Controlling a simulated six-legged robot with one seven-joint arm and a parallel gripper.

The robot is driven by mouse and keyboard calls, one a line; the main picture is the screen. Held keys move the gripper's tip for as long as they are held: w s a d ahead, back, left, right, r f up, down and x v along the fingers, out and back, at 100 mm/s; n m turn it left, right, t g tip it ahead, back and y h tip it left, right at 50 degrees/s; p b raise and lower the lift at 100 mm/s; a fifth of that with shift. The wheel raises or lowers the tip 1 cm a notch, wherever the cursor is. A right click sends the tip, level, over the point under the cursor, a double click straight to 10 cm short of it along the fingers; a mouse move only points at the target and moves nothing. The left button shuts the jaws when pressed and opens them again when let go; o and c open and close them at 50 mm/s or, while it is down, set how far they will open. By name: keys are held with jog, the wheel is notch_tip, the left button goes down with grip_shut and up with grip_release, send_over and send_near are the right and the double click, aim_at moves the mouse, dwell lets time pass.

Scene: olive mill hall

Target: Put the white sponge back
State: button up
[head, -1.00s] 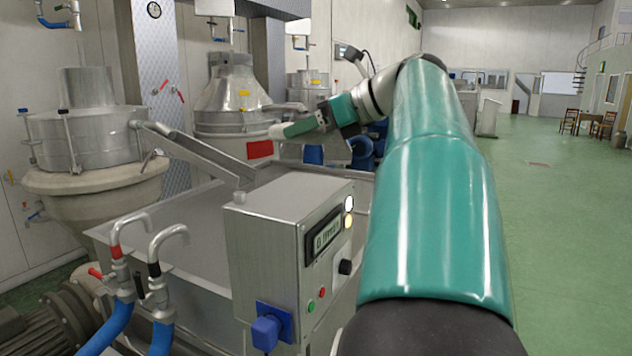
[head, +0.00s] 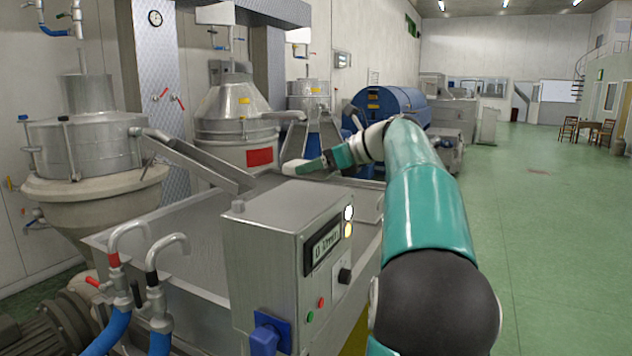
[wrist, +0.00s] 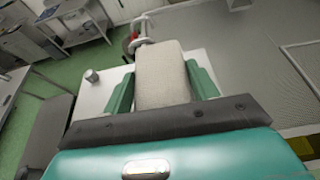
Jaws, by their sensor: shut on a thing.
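The white sponge (wrist: 160,72) is a pale, off-white block between the two green fingers of my gripper (wrist: 161,82) in the wrist view. My gripper is shut on its sides, and the sponge's far end sticks out past the fingertips. In the head view my gripper (head: 308,167) is above the far end of the steel machine's top, pointing left.
A steel control box (head: 275,240) with display and buttons stands at the near side of the steel basin (head: 200,225). A sloping chute (head: 200,160) comes in from the left. Steel separators stand behind, with a blue drum (head: 390,105) further right. The green floor (head: 540,220) at right is open.

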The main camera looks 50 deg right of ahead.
aim_at(316, 193)
jog(key=shift+w+d+f, duration=0.1)
jog(key=shift+d+f, duration=0.1)
jog(key=shift+f, duration=0.05)
jog(key=shift+w+d+f, duration=0.15)
jog(key=shift+f, duration=0.8)
jog(key=shift+w+d+f, duration=0.1)
jog(key=shift+f, duration=0.8)
jog(key=o, duration=0.9)
jog(key=shift+f, duration=0.1)
jog(key=shift+o, duration=0.2)
jog(key=shift+s+r, duration=0.25)
jog(key=v, duration=1.1)
jog(key=shift+s, duration=0.25)
jog(key=shift+r, duration=0.1)
